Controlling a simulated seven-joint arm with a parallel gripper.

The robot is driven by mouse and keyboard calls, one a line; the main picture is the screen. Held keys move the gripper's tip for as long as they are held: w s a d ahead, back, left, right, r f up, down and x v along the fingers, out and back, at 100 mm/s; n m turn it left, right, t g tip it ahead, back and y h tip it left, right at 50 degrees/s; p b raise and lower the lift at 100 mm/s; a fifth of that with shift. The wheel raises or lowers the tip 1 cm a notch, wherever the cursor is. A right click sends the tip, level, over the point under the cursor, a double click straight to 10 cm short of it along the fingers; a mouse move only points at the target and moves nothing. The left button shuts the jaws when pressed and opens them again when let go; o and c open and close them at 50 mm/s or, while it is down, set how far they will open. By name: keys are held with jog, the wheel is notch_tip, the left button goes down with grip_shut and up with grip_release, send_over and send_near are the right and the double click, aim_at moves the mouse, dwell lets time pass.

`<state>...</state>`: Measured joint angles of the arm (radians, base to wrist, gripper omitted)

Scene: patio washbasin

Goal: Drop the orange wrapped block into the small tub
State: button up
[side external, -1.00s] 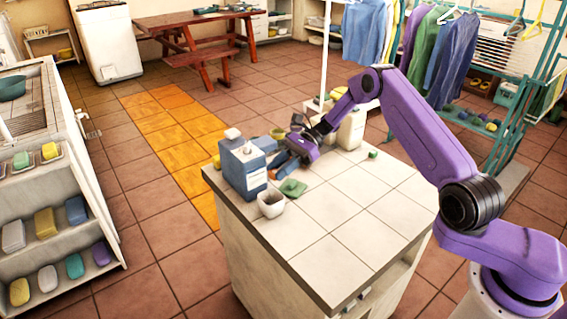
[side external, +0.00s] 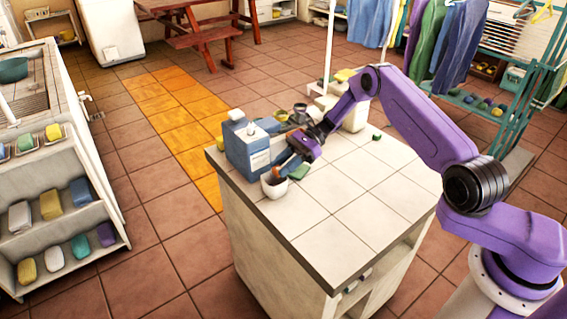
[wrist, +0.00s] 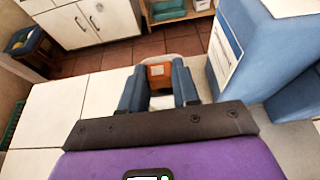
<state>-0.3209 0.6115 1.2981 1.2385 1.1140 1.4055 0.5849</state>
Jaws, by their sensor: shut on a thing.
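The orange wrapped block (wrist: 159,72) is between the two blue fingers of my gripper (wrist: 158,84) in the wrist view. My gripper is shut on it. The small tub (side external: 273,188) is pale and open-topped, near the left edge of the tiled counter in the side view. The block (side external: 280,172) and my fingertips (side external: 285,169) are over the tub's mouth. In the wrist view a pale tub rim (wrist: 177,57) shows around the block. I cannot tell how far the block reaches into the tub.
A large blue container (side external: 246,148) with a white label stands close beside the tub. A green item (side external: 299,172) lies behind my fingers, partly hidden. A pale jug (side external: 354,118) and a small green block (side external: 376,137) are farther back. The front of the counter (side external: 335,205) is clear.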

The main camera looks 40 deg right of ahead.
dwell(0.3)
jog(key=o, duration=1.1)
jog(key=shift+d, duration=0.1)
jog(key=v, duration=1.7)
jog(key=shift+d, duration=0.2)
